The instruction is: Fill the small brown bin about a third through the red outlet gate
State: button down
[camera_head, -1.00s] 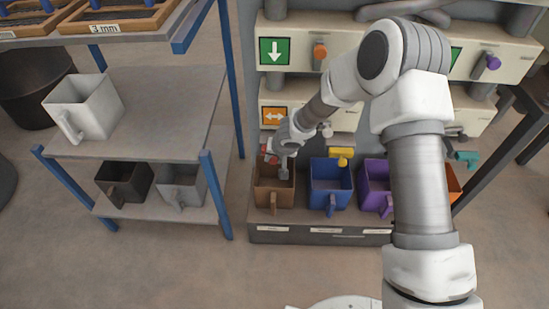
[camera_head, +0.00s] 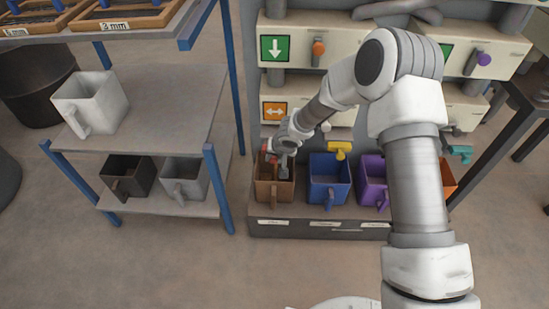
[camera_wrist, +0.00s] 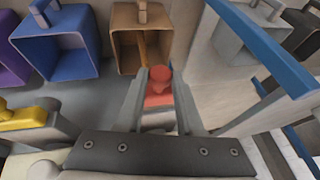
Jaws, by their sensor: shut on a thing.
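The small brown bin (camera_head: 266,192) stands on the low ledge below the red outlet gate, at the left end of the row of bins. It also shows at the top of the wrist view (camera_wrist: 125,62). My gripper (camera_wrist: 158,76) is shut on the red gate handle (camera_wrist: 158,86). In the head view the gripper (camera_head: 283,158) hides most of the handle. A thin orange-brown strip shows inside the bin in the wrist view; I cannot tell whether it is falling material. The fill level cannot be read.
A blue bin (camera_head: 321,190) and a purple bin (camera_head: 371,192) stand to the right. A yellow gate handle (camera_head: 340,149) is above the blue bin. A blue-framed shelf (camera_head: 160,90) on the left holds a white bin (camera_head: 92,105) and two bins below.

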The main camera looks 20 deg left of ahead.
jog(key=c, duration=0.5)
grip_release()
jog(key=shift+c, duration=0.2)
jog(key=p+v, duration=0.5)
jog(key=v, duration=1.2)
jog(key=shift+r+p, duration=0.25)
jog(key=shift+p, duration=0.15)
grip_shut()
jog(key=shift+f, duration=0.1)
